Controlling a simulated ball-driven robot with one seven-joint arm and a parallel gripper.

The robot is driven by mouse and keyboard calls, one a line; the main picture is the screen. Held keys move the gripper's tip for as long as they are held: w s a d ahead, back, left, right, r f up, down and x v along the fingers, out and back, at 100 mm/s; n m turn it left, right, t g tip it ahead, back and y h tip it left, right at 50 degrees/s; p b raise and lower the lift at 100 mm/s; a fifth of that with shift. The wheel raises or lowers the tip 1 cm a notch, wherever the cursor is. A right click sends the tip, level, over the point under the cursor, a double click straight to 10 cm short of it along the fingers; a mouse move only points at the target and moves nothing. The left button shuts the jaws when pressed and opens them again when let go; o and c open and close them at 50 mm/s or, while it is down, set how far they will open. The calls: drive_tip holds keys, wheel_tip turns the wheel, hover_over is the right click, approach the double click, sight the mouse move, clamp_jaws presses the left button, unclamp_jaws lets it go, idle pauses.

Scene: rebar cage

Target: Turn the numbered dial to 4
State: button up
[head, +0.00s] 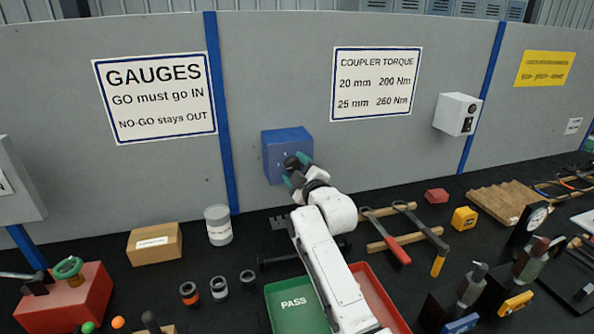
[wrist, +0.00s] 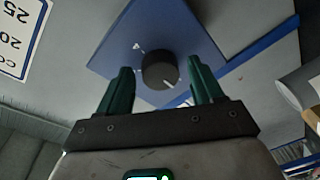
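The dial is a round dark knob (wrist: 160,69) on the front of a blue box (wrist: 188,30) on the grey wall panel. A short white pointer line shows on the knob's lower right edge in the wrist view. A small white mark sits on the box face at the knob's upper left, too small to read. In the head view the blue box (head: 285,137) is partly hidden by my gripper (head: 296,171). My gripper (wrist: 161,74) is open, its green fingers on either side of the knob with narrow gaps seeming to remain.
A green PASS tray (head: 295,305) and a red tray (head: 378,296) lie below my arm. A white canister (head: 218,225) and cardboard box (head: 154,243) stand at left. Tools with red (head: 395,248) and yellow handles lie at right. The panel around the blue box is clear.

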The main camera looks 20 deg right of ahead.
drive_tip(key=c, duration=0.9)
drive_tip(key=shift+c, duration=0.2)
